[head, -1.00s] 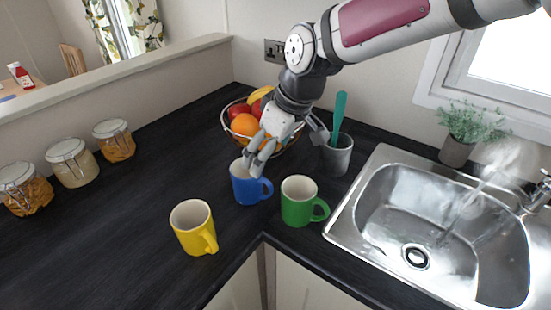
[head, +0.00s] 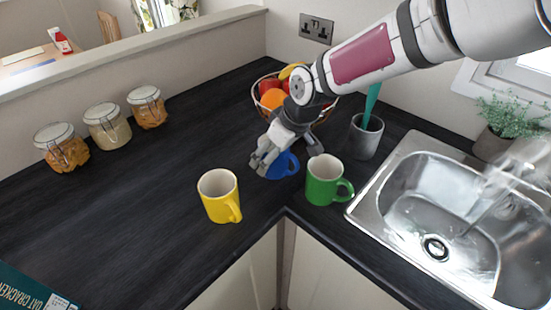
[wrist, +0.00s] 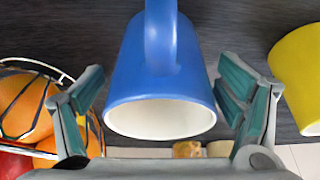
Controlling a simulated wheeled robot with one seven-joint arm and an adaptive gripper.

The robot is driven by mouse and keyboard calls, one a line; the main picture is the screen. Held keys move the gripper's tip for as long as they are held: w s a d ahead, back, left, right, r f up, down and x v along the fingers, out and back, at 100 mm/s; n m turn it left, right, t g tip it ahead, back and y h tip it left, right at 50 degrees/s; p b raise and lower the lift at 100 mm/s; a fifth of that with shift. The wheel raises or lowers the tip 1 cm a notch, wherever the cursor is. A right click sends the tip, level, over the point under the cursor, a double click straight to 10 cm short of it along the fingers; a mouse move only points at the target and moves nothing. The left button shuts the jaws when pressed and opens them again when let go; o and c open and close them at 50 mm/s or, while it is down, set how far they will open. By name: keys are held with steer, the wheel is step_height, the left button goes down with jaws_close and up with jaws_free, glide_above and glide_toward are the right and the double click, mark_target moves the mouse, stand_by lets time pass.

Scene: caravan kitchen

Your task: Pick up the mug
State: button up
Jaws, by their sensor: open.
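Three mugs stand on the dark worktop: a yellow mug (head: 219,197), a blue mug (head: 283,165) and a green mug (head: 325,181). My gripper (head: 265,163) is over the blue mug and hides most of it in the head view. In the wrist view the blue mug (wrist: 160,75) lies between my open fingers (wrist: 163,108), with a gap visible at each side. Its white inside and its handle show there. The yellow mug (wrist: 301,75) is just outside the right finger in the wrist view.
A wire fruit bowl (head: 262,103) stands behind the gripper and shows close to the left finger in the wrist view (wrist: 40,68). A grey utensil pot (head: 366,138) and steel sink (head: 400,160) are to the right. Several jars (head: 107,126) stand at left, with clear worktop between.

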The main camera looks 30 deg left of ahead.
steer(key=shift+x, duration=1.2)
steer(key=c, duration=1.2)
steer(key=shift+c, duration=0.3)
steer(key=shift+r, duration=0.1)
steer(key=shift+r, duration=0.35)
steer(key=c, duration=0.4)
step_height(320, 180, up, 2)
steer(key=shift+r, duration=0.1)
steer(key=shift+c, duration=1)
steer(key=shift+s+d+r, duration=0.25)
steer(key=shift+s+d, duration=0.1)
steer(key=shift+s, duration=0.15)
steer(key=s+d, duration=0.2)
steer(key=s, duration=0.2)
steer(key=s+d+r, duration=0.1)
steer(key=s+d, duration=0.5)
steer(key=s, duration=0.1)
steer(key=shift+s+d+r, duration=0.25)
steer(key=shift+s, duration=0.25)
